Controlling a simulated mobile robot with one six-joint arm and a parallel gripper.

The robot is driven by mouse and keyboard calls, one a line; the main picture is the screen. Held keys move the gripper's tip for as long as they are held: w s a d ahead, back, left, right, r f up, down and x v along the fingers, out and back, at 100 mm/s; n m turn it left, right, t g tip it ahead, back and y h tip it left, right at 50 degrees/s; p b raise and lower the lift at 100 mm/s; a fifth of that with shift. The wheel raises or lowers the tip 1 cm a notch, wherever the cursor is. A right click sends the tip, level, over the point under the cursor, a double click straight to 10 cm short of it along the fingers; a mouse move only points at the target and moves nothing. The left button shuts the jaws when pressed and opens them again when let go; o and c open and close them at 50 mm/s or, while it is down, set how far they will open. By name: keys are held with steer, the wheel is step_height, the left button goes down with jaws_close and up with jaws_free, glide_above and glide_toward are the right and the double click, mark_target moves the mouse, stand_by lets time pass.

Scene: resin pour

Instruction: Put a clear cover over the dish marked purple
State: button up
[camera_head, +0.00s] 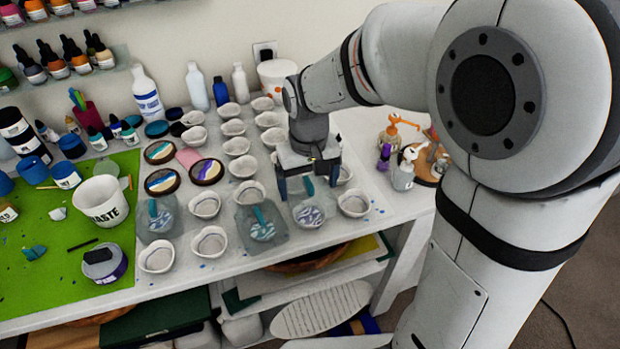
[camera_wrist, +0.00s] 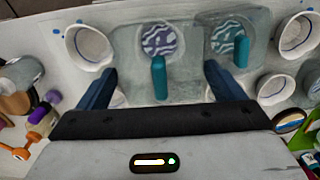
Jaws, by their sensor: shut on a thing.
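The dish with the purple swirl (camera_head: 308,215) is in the front part of the rows of dishes. In the wrist view, the purple-swirled dish (camera_wrist: 158,39) shows through a clear cover (camera_wrist: 185,88) with a teal handle (camera_wrist: 159,80). My gripper (camera_head: 309,190) points down just behind and over this dish. Its fingers (camera_wrist: 160,72) stand wide apart on either side of the cover, shut on it. The teal handle lies between the fingers. I cannot tell whether the cover touches the table.
A second clear cover (camera_head: 250,238) stands over a blue-swirled dish close on the left. A third cover (camera_head: 150,205) is farther left. White cups crowd around; one cup (camera_head: 354,203) is just right of the purple dish. Bottles (camera_head: 403,172) stand at the right.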

steer(key=shift+f+b, duration=1.9)
steer(key=shift+f, duration=0.9)
steer(key=shift+f, duration=0.15)
steer(key=o, duration=0.7)
steer(key=shift+d, duration=0.1)
steer(key=shift+o, duration=0.2)
step_height(320, 180, up, 8)
steer(key=shift+f, duration=0.1)
